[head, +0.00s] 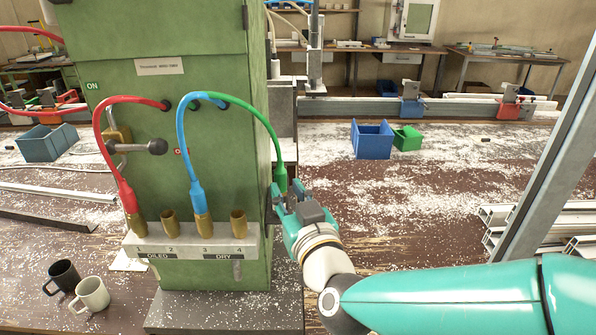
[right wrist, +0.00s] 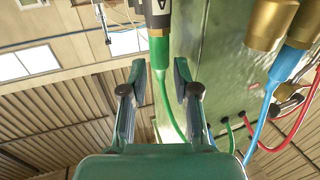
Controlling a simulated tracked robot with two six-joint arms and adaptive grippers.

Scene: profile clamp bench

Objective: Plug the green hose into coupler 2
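The green hose (head: 258,118) leaves the green cabinet and curves down to the cabinet's right side. In the right wrist view its green end (right wrist: 158,95) meets a dark fitting (right wrist: 157,15) with a triangle mark. My right gripper (head: 284,192) is at that end. In the wrist view its fingers (right wrist: 160,75) stand on either side of the hose end, with gaps showing. Coupler 2 (head: 170,223) is an upright, empty brass socket on the grey rack (head: 190,245), between the couplers with the red and blue hoses. My left gripper is out of view.
The red hose (head: 98,135) sits in the leftmost coupler and the blue hose (head: 185,145) in coupler 3. Coupler 4 (head: 238,224) is empty. A lever (head: 140,147) sticks out from the cabinet (head: 225,150). Two mugs (head: 91,295) stand at lower left.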

